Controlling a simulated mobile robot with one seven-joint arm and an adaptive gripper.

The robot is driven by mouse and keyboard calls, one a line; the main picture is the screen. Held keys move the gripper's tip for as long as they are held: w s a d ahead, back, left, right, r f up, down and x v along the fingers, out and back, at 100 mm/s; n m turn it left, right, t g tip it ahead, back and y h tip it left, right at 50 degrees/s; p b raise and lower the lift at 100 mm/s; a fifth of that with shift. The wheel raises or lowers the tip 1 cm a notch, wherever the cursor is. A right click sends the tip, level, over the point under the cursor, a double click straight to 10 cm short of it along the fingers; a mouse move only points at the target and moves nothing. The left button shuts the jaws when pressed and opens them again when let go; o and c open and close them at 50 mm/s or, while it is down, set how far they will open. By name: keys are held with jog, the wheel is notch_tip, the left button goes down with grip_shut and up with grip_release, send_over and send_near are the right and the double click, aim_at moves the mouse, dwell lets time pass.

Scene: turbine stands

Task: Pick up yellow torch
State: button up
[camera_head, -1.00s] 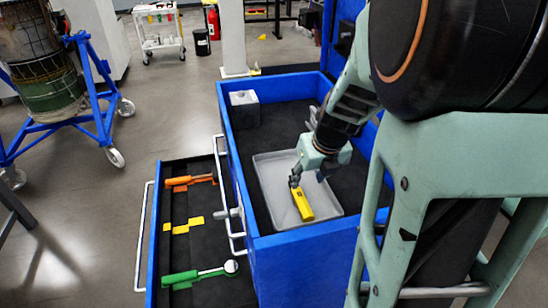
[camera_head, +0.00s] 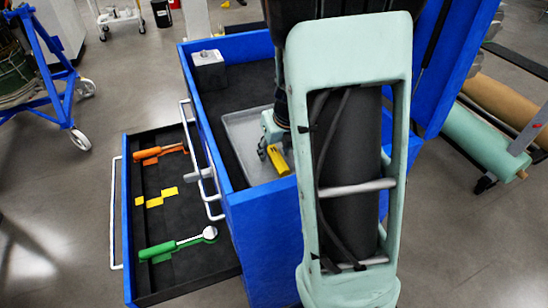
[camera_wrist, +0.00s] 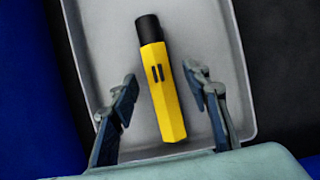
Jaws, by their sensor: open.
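The yellow torch (camera_wrist: 163,90) has a black end and lies in a shallow grey tray (camera_wrist: 85,20). In the wrist view it lies between the two open fingers of my gripper (camera_wrist: 163,103), with a gap on each side. In the head view the yellow torch (camera_head: 278,161) shows beside my gripper (camera_head: 268,150), partly hidden by my arm. The grey tray (camera_head: 240,128) sits inside the top of the blue cabinet (camera_head: 262,225). I cannot tell the height of my fingers above the tray.
A grey block (camera_head: 208,70) stands in the cabinet's back left corner. An open drawer (camera_head: 190,280) on the left holds an orange tool (camera_head: 160,153), a green tool (camera_head: 175,246) and yellow pieces (camera_head: 155,198). A blue wheeled stand (camera_head: 62,75) is at far left.

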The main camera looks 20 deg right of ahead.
aim_at(270, 147)
jog(key=shift+c, duration=0.4)
grip_shut()
jog(key=shift+r, duration=0.2)
jog(key=shift+r+p, duration=0.45)
jog(key=shift+r, duration=0.1)
jog(key=r, duration=0.1)
jog(key=r+p, duration=0.1)
jog(key=r, duration=0.1)
jog(key=shift+w+a+p, duration=0.2)
jog(key=shift+p, duration=0.1)
jog(key=w+a+r+p, duration=0.3)
jog(key=w+a+r, duration=0.5)
jog(key=a, duration=0.2)
jog(key=shift+a+r+p, duration=0.35)
jog(key=shift+a+p, duration=0.05)
